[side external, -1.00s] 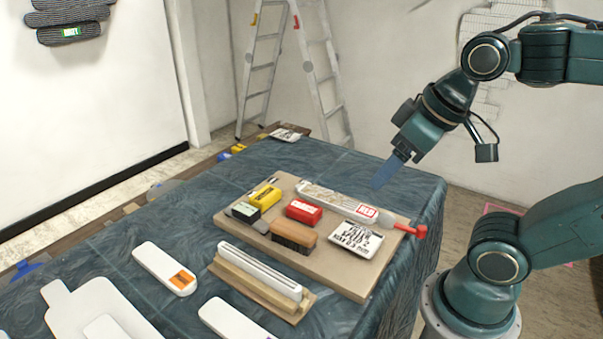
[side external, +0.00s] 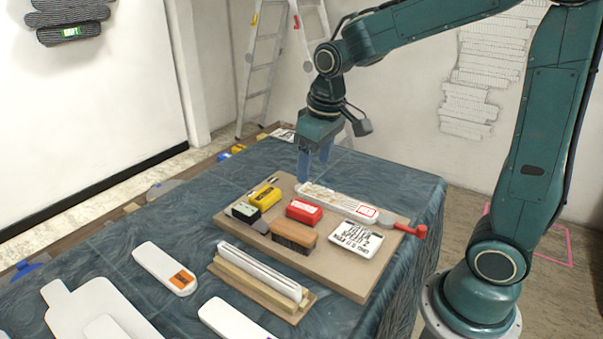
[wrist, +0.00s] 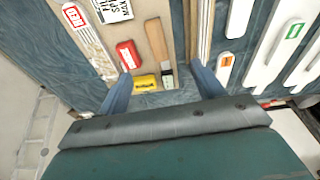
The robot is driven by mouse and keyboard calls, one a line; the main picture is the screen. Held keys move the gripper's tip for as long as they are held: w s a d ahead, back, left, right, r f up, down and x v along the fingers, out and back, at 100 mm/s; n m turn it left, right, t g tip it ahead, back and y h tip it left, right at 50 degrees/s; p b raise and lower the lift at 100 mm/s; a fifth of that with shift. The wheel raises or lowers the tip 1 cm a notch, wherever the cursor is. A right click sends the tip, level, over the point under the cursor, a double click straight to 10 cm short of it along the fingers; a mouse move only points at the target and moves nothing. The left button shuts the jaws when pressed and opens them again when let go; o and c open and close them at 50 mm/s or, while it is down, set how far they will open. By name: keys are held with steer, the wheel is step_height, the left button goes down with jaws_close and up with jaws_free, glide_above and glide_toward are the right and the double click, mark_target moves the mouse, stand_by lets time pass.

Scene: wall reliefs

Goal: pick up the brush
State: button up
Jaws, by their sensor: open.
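The brush (side external: 294,232) is a brown wooden block with a dark, bristle-like side, lying on the tan board. It also shows in the wrist view (wrist: 158,42), with a grey piece at its near end; I cannot tell whether that piece belongs to it. My gripper (side external: 315,166) points down above the far edge of the board, with its blue fingers apart and nothing between them. In the wrist view my gripper (wrist: 158,76) has one finger on each side of the brush's line, at a higher level and not touching it.
A red block (side external: 304,211), a yellow block (side external: 265,196) and a dark green-topped block (side external: 246,212) lie close to the brush on the board (side external: 345,284). A lettered white card (side external: 357,238) lies to its right. A white bar on a wooden stand (side external: 262,275) is in front.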

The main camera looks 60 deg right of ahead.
steer(key=g, duration=0.2)
glide_above(293, 228)
step_height(293, 228, down, 9)
steer(key=shift+w+d+f, duration=0.1)
steer(key=shift+d+f, duration=0.05)
steer(key=shift+f, duration=0.05)
steer(key=shift+f, duration=0.1)
steer(key=shift+f, duration=4.2)
steer(key=shift+a+f, duration=0.2)
steer(key=shift+f, duration=2.4)
steer(key=shift+c, duration=0.5)
steer(key=c, duration=1)
